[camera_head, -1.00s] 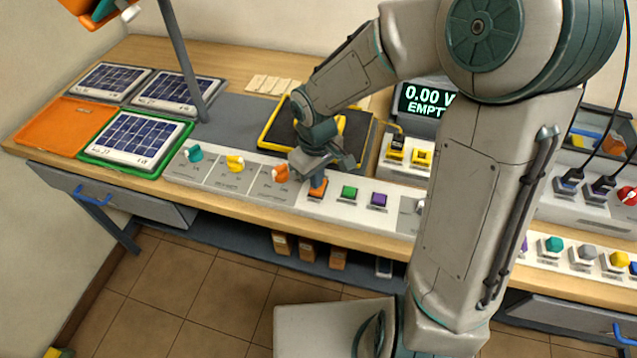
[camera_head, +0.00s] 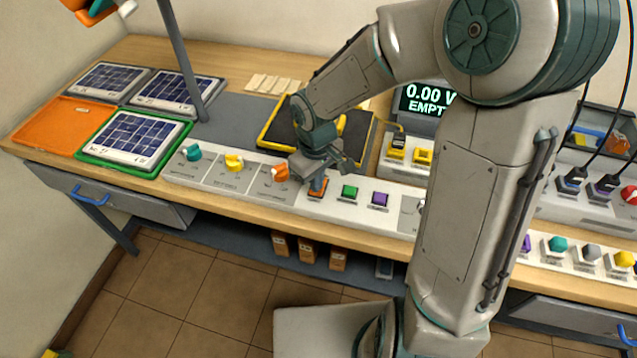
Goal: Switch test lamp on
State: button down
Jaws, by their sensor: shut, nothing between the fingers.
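My gripper (camera_head: 317,187) is shut and points down at the orange push button (camera_head: 313,195) on the white control panel (camera_head: 340,210). Its tips cover most of the button and appear to touch it. I cannot tell how far the button is pressed. A lamp-like orange and teal head (camera_head: 90,12) shows at the top left, cut off by the picture edge, near a grey pole (camera_head: 182,60). I cannot tell whether it is lit. No label naming the test lamp is readable.
Green (camera_head: 350,192) and purple (camera_head: 380,200) buttons sit just right of my gripper. Teal (camera_head: 192,152), yellow (camera_head: 234,161) and orange (camera_head: 280,172) knobs are to its left. Solar panels (camera_head: 135,138) lie farther left.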

jog(key=shift+f, duration=0.2)
jog(key=shift+r, duration=0.2)
notch_tip(320, 180, up, 7)
jog(key=p, duration=0.6)
jog(key=shift+f, duration=0.1)
dwell(0.4)
jog(key=s+d+r+m+t, duration=0.3)
jog(key=s+d+r+m, duration=0.5)
jog(key=s+d+r, duration=0.4)
jog(key=shift+s+r+t, duration=0.3)
jog(key=shift+r, duration=0.65)
